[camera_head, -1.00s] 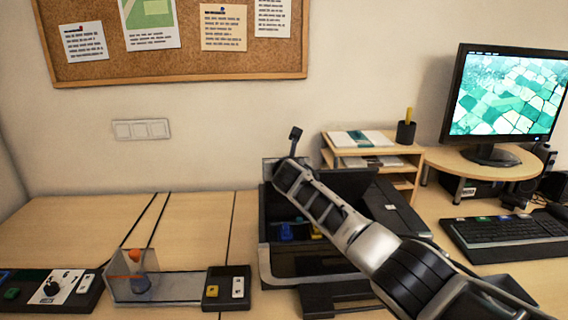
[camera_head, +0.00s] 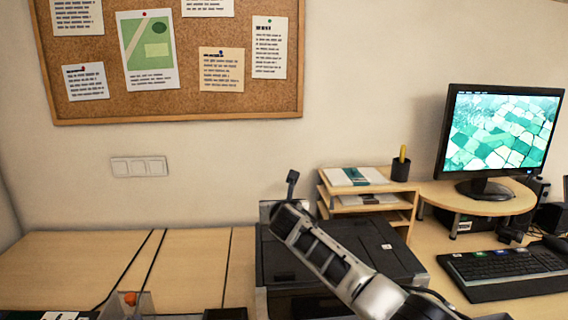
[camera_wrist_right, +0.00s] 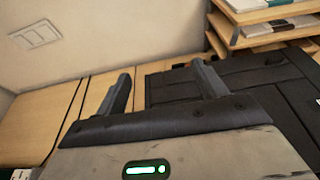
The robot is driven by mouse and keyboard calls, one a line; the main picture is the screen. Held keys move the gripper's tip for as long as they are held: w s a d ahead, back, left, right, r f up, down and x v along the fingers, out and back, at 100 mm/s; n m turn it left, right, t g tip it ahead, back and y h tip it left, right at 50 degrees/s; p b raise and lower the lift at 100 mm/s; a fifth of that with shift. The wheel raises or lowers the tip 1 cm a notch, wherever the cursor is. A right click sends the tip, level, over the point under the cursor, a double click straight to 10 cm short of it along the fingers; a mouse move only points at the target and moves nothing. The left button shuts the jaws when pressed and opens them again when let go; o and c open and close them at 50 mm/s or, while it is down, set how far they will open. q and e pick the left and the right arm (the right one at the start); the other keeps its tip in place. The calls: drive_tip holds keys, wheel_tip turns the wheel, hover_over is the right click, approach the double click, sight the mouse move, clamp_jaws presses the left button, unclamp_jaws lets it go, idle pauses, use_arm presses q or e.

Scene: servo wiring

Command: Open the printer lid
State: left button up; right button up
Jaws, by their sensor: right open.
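The dark printer (camera_head: 388,246) stands on the desk right of the middle in the head view, its lower front cut off by the picture edge. Its lid (camera_head: 277,262) looks flat and down over the body, and no inside parts show. My right arm crosses in front and hides part of it. My right gripper (camera_head: 280,192) is open and empty at the printer's back left, by the wall. In the right wrist view its two fingers (camera_wrist_right: 160,76) are apart, with the black printer top (camera_wrist_right: 240,82) beyond and right of them. My left gripper is not in view.
A wooden paper shelf (camera_head: 366,210) stands behind the printer at right. A monitor (camera_head: 500,135) on a stand and a keyboard (camera_head: 505,270) are farther right. Two black cables run over the bare desk (camera_head: 190,268) at left. An orange part (camera_head: 130,299) shows at the bottom left.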

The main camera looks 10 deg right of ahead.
use_arm(q)
drive_tip(key=shift+b, duration=0.3)
use_arm(e)
drive_tip(key=s+r, duration=0.9)
drive_tip(key=r, duration=0.4)
drive_tip(key=shift+a, duration=0.35)
idle(0.5)
use_arm(q)
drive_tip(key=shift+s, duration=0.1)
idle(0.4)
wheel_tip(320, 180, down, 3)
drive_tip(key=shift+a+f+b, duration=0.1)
drive_tip(key=shift+b, duration=0.95)
use_arm(e)
drive_tip(key=d+v, duration=0.1)
drive_tip(key=v, duration=1.5)
drive_tip(key=shift+a, duration=0.45)
